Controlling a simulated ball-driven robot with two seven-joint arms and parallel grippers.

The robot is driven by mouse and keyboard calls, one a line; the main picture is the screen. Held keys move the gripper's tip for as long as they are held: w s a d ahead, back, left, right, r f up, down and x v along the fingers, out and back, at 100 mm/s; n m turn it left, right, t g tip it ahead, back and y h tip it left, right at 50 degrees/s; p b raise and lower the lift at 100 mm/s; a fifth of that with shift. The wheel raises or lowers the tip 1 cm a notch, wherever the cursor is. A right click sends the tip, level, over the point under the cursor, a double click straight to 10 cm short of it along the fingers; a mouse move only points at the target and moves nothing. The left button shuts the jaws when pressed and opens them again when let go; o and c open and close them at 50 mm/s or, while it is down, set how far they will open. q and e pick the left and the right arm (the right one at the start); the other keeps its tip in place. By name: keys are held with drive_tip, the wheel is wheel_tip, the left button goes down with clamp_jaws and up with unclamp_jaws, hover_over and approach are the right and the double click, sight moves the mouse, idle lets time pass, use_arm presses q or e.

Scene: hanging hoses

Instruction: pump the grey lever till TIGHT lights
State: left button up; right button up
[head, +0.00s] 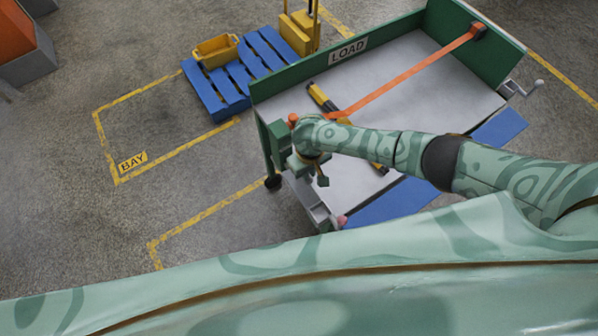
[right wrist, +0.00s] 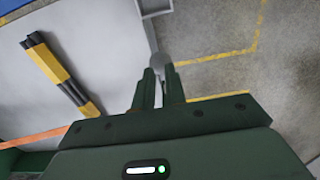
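My right gripper (head: 317,175) is over the near left corner of the green-walled LOAD cart (head: 348,50). In the right wrist view its two dark green fingers (right wrist: 160,90) stand apart with a narrow gap. A rounded grey piece (right wrist: 167,78), possibly the end of the grey lever, shows at the fingertips; I cannot tell whether they touch it. An orange strap (head: 420,75) runs across the bed to a dark fitting (head: 479,30) on the far wall. My right forearm hides the strap's near end. I cannot read any TIGHT light. My left gripper is out of view.
A crank (head: 522,89) sticks out at the cart's right side. A blue pallet (head: 215,95) with a yellow bin (head: 216,52) stands behind. The marked BAY floor to the left is clear.

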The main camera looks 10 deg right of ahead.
drive_tip(key=shift+s+d+f+b, duration=0.1)
drive_tip(key=shift+s+f+b, duration=0.15)
drive_tip(key=shift+f, duration=0.45)
drive_tip(key=shift+s+d+f+b, duration=0.1)
drive_tip(key=shift+s+f+b, duration=0.15)
drive_tip(key=shift+f, duration=0.4)
drive_tip(key=shift+s+f+b, duration=0.15)
drive_tip(key=shift+f+b, duration=0.15)
drive_tip(key=shift+f, duration=0.4)
drive_tip(key=shift+s+d+f+b, duration=0.1)
drive_tip(key=shift+s+f+b, duration=0.2)
drive_tip(key=shift+f, duration=0.45)
drive_tip(key=shift+s+d+f+b, duration=0.1)
drive_tip(key=shift+f+b, duration=0.25)
drive_tip(key=shift+f, duration=0.5)
drive_tip(key=shift+w+a+r+p, duration=0.15)
drive_tip(key=shift+w+r+p, duration=0.2)
drive_tip(key=shift+r+p, duration=0.9)
drive_tip(key=shift+w+a+r+p, duration=0.15)
drive_tip(key=shift+w+r+p, duration=0.25)
drive_tip(key=shift+r+p, duration=0.85)
drive_tip(key=shift+w+a+r+p, duration=0.15)
drive_tip(key=shift+w+r+p, duration=0.2)
drive_tip(key=shift+r+p, duration=0.9)
drive_tip(key=shift+r, duration=0.1)
